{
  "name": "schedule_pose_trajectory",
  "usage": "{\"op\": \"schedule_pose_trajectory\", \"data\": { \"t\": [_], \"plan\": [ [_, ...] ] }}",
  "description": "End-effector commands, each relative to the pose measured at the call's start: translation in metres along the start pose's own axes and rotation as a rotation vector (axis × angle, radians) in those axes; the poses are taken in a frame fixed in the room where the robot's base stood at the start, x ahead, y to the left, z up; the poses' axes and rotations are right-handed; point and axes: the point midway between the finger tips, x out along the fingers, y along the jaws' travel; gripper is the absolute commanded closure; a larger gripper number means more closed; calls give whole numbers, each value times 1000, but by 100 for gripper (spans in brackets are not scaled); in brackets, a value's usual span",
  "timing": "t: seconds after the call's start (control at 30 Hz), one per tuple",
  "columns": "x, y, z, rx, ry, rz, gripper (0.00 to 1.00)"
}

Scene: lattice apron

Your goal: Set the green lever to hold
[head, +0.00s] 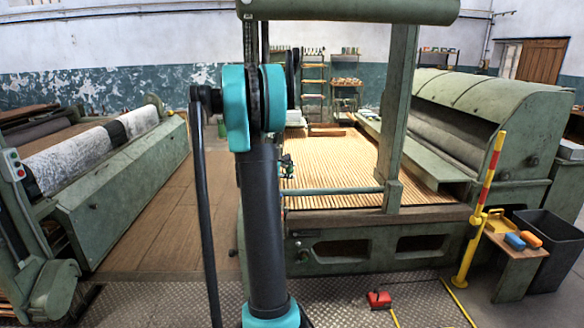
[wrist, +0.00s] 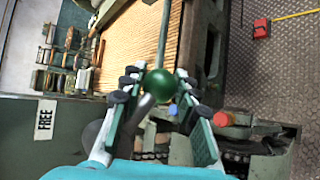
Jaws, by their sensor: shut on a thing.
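The green lever ends in a round, glossy green knob (wrist: 158,86) in the wrist view, with a thin rod running up from it in the picture. My gripper (wrist: 160,83) has one finger on each side of the knob and is shut on it. No label reading hold can be made out. In the head view my own arm stands in front of this part of the machine, and the knob cannot be made out there.
A red knob (wrist: 221,119) is close to the right finger. A wooden slatted bed (head: 345,165) lies behind my arm. A red object (head: 380,299) is on the metal floor. A yellow and red post (head: 485,205) and a small bench (head: 515,258) stand right.

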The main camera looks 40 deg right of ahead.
Motion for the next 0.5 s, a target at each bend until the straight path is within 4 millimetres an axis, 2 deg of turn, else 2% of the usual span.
{"op": "schedule_pose_trajectory", "data": {
  "t": [0.5],
  "plan": [
    [-4,-19,-26,299,245,-223,100]
  ]
}}
